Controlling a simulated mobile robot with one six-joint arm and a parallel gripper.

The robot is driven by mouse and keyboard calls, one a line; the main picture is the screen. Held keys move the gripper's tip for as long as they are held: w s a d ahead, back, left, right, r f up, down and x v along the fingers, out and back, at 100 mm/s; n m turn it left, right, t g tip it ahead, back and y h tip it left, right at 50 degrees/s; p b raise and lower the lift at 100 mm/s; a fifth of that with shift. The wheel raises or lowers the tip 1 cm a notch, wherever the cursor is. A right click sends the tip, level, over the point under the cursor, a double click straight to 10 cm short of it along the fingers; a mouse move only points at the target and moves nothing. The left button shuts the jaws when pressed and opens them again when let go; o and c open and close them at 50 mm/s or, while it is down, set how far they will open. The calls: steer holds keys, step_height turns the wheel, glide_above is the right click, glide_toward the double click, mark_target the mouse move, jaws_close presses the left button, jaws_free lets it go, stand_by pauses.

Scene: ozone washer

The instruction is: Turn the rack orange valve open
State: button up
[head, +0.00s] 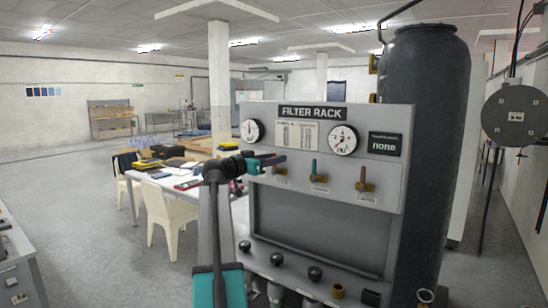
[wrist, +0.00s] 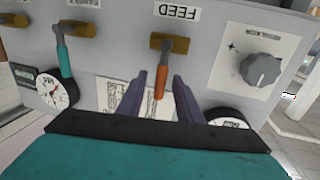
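The filter rack (head: 320,218) stands right of centre in the head view, with a row of lever valves on its panel. In the wrist view, which is upside down to the labels, the orange valve lever (wrist: 160,81) sits on a brass body above the middle, by the FEED label. It points down in that picture, toward my gripper. My gripper (wrist: 161,82) is open, with a dark purple finger on each side of the lever; I cannot tell if either touches it. In the head view my gripper (head: 280,158) is at the leftmost valve and mostly hides it.
A teal-handled valve (head: 314,170) and an orange-brown-handled valve (head: 363,179) stand to the right on the panel. Gauges (head: 343,140) sit above. A grey knob (wrist: 261,70) is beside the FEED valve. A dark tank (head: 425,130) stands behind. Open floor (head: 90,220) lies left.

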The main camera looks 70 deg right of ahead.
steer(key=shift+d, duration=0.1)
jaws_close()
